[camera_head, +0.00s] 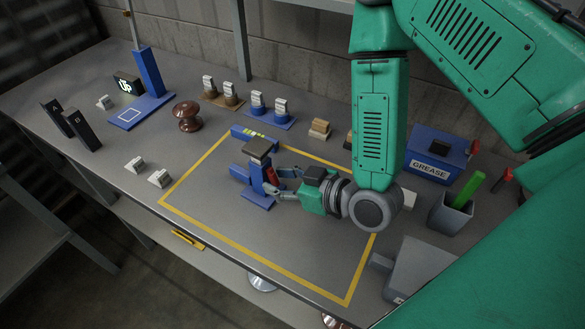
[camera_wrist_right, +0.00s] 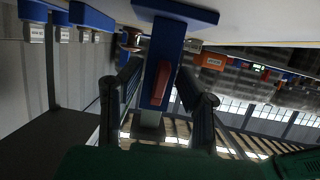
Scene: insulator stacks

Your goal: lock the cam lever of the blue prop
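The blue prop (camera_head: 256,180) stands upright inside the yellow-outlined area, with a dark grey-brown block (camera_head: 257,149) on its top. Its red cam lever (camera_head: 269,174) is on the side facing my right gripper (camera_head: 279,182). In the wrist view the picture is upside down: the blue post (camera_wrist_right: 167,50) hangs from its wide base, and the red lever (camera_wrist_right: 161,82) lies along the post. My right gripper (camera_wrist_right: 160,78) is open, its two dark fingers on either side of the post and lever. I see clear gaps there, and no grip on the lever. My left gripper is not in view.
A brown insulator (camera_head: 187,116) and a blue stand (camera_head: 150,75) are to the left. A blue grease box (camera_head: 437,155) and a grey cup (camera_head: 450,213) are at right. The front of the outlined area is clear.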

